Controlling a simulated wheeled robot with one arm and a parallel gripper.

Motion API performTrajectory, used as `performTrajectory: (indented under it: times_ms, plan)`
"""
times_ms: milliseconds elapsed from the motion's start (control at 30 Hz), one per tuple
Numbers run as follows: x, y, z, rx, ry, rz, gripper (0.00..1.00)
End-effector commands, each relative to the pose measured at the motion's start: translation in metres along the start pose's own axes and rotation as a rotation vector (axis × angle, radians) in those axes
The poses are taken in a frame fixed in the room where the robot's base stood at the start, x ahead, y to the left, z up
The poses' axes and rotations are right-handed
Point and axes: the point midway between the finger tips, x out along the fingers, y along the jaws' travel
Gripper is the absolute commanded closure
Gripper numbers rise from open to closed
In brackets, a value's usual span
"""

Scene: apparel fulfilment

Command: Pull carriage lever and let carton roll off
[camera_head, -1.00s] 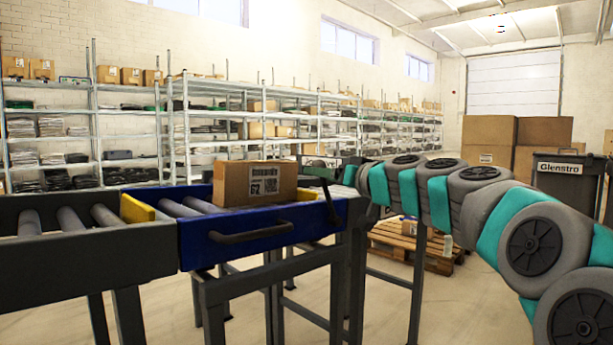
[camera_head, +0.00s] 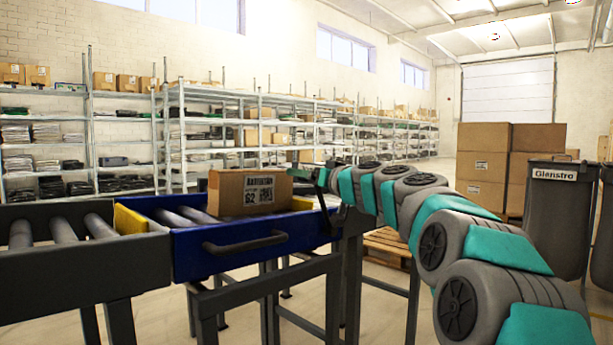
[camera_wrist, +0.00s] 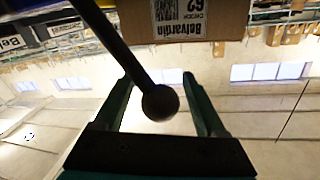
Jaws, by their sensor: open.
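The carton (camera_head: 228,193), brown with a printed label, sits on the rollers of the blue carriage (camera_head: 190,258). Its labelled face also shows in the wrist view (camera_wrist: 222,18). The carriage lever (camera_wrist: 118,42) is a dark rod ending in a round black knob (camera_wrist: 160,102). In the wrist view the knob lies between the two green fingers of my gripper (camera_wrist: 157,80), with a visible gap on each side. My gripper is open. In the head view my gripper (camera_head: 313,172) is at the carton's right end, small and partly hidden by my arm.
A grey roller conveyor (camera_head: 80,270) adjoins the carriage on the left, with a yellow stop (camera_head: 130,219) at the joint. A black handle (camera_head: 245,243) sticks out of the carriage front. A pallet (camera_head: 388,245), stacked boxes (camera_head: 483,165) and a grey bin (camera_head: 560,215) stand at the right.

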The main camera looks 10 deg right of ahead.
Motion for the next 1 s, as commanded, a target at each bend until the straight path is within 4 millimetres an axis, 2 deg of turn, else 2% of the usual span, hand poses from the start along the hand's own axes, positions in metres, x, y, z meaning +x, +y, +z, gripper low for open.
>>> performTrajectory:
  times_ms: [200,833,1000]
  plan:
    - [-0.0002,0.0002,-0.0001,0.0,0.0,0.0,0.29]
    - [-0.0003,0.0004,0.0001,0.0,0.0,0.0,1.0]
    - [-0.0003,0.0004,0.0001,0.0,0.0,0.0,1.0]
